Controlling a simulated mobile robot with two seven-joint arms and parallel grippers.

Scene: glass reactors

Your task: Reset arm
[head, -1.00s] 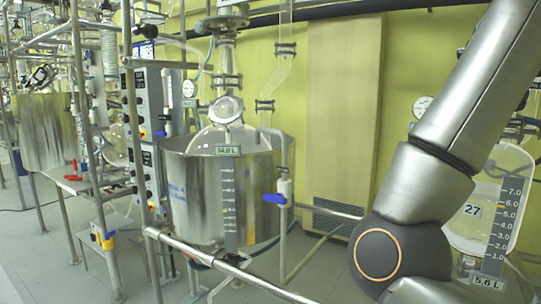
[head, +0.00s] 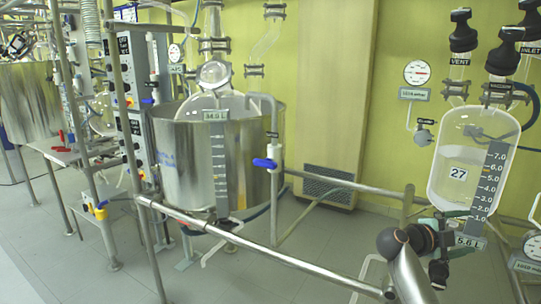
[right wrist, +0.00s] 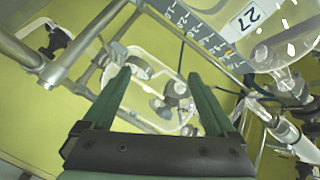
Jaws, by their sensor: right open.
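My right arm shows at the lower right of the head view. Its gripper (head: 452,221) is small there, just below the glass vessel marked 27 (head: 462,173), and its fingers are hard to make out. In the right wrist view the two green fingers of the right gripper (right wrist: 160,73) stand wide apart with nothing held between them. Clear glass and metal fittings (right wrist: 178,98) show beyond the fingers. Whether the fingers touch any fitting cannot be told. My left arm and gripper are not in view.
A large steel pot (head: 180,170) with a glass reactor stands at the centre left. A metal rail (head: 260,258) runs along the front. A round gauge (head: 417,72) hangs on the yellow wall. Grey floor (head: 318,235) shows behind the rail.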

